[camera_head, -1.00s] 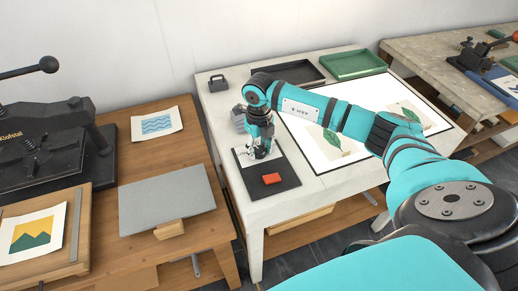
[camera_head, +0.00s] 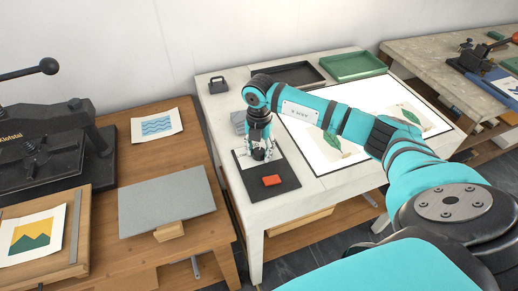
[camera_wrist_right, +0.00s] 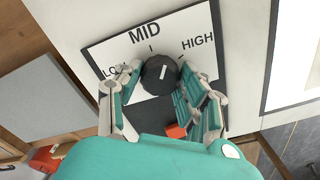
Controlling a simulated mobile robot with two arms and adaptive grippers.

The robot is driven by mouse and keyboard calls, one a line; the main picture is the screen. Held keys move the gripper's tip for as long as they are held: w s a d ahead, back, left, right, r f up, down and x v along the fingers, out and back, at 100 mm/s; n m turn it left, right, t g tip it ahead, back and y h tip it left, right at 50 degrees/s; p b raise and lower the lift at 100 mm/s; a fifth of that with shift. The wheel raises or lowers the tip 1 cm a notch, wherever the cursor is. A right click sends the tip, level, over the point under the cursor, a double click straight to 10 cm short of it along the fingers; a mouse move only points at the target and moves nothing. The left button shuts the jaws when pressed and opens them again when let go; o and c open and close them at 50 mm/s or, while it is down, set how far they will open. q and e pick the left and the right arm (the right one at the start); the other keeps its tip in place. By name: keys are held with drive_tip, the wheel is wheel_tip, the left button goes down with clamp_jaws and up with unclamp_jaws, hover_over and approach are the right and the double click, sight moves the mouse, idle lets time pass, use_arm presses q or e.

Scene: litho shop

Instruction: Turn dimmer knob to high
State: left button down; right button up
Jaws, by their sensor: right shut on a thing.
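The dimmer knob (camera_wrist_right: 157,82) is black and round with a short white pointer line. In the head view, the right gripper (camera_head: 261,152) is over the dimmer base and hides the knob. My left gripper is not in view.
A red rocker or button (camera_head: 271,180) is on the dark part of the dimmer base (camera_head: 285,190). A glowing light panel (camera_head: 310,158) lies to the right, with leaf prints. Black (camera_head: 290,84) and green (camera_head: 354,66) trays stand behind. A grey metal block (camera_head: 238,118) sits close to the gripper.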

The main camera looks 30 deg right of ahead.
sight(259, 151)
drive_tip(key=m, duration=0.3)
drive_tip(key=shift+r+m, duration=0.1)
drive_tip(key=shift+m, duration=0.2)
drive_tip(key=shift+w+m+p, duration=0.1)
drive_tip(key=shift+m+p, duration=0.5)
drive_tip(key=shift+m, duration=1.2)
drive_tip(key=o, duration=1.2)
wheel_tip(259, 151, up, 12)
drive_tip(key=shift+f, duration=0.1)
